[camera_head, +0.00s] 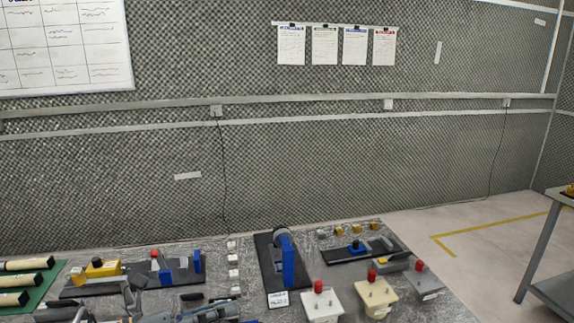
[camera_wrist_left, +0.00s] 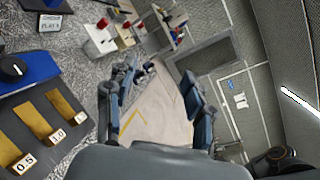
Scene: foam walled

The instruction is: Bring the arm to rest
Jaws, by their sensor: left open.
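My left gripper (camera_head: 212,304) is low at the bottom left of the head view, over the bench and partly cut off by the frame edge. In the left wrist view, its two blue-grey fingers (camera_wrist_left: 158,100) stand wide apart, with nothing between them. The fingers point away over the bench edge towards the floor and far wall. My right gripper is in neither view.
The bench (camera_head: 215,275) holds a black board with a blue upright (camera_head: 289,262), red-knobbed boxes (camera_head: 322,302), a yellow block (camera_head: 103,268) and a green mat with rods (camera_head: 30,281). The wrist view shows brass strips (camera_wrist_left: 30,118) nearby. Another table (camera_head: 541,268) stands right, across open floor.

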